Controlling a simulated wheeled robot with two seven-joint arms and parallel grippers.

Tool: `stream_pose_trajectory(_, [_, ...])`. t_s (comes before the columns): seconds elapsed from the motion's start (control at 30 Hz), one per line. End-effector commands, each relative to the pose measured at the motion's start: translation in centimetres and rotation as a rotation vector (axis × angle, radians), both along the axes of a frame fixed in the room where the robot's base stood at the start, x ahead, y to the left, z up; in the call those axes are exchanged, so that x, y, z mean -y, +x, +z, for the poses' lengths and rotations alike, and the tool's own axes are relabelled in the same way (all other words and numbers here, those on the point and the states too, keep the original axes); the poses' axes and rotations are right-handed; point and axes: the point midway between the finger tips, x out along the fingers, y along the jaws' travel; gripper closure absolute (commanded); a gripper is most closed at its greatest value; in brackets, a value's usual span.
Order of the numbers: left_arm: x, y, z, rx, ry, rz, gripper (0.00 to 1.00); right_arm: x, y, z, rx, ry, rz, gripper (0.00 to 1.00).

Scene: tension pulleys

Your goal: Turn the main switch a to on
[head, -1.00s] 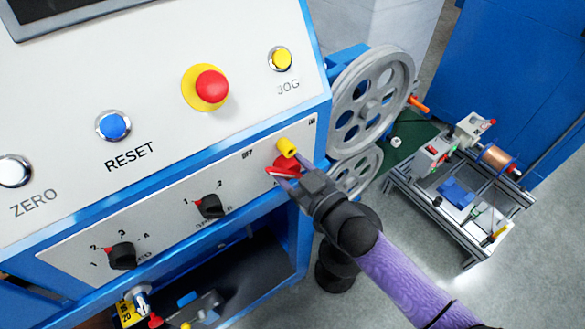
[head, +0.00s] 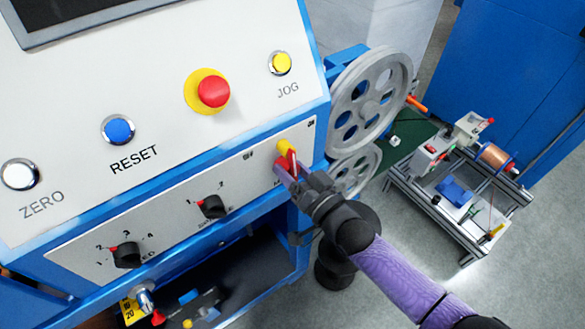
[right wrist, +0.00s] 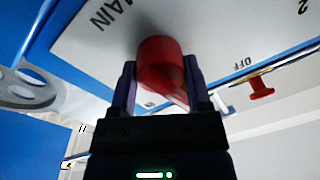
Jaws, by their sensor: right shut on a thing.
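The main switch (head: 292,159) is a red handle with a yellow part behind it, at the right end of the lower white panel in the head view. Its handle now stands nearly upright. My right gripper (head: 285,168) is shut on the handle and partly covers it. In the right wrist view the round red knob (right wrist: 158,62) sits between the two fingers of my right gripper (right wrist: 162,85). The words MAIN and OFF show on the panel there, upside down. My left gripper is not in view.
Two black selector knobs, one (head: 212,206) nearer and one (head: 126,255) farther left, share the panel. Above are a red emergency button (head: 213,92) and a yellow JOG button (head: 280,63). Grey pulley wheels (head: 371,100) stand close to the right of the panel.

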Motion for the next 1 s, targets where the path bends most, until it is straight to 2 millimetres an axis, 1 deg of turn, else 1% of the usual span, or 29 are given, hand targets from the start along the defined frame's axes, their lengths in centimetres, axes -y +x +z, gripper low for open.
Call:
stream_pose_trajectory(0.6, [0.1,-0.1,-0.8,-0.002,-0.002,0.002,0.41,0.0,0.0,-0.3,-0.334,0.459,0.000,1.00])
stream_pose_trajectory(1.0, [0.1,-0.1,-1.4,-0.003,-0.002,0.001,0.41,0.0,0.0,-0.3,-0.479,0.658,0.000,1.00])
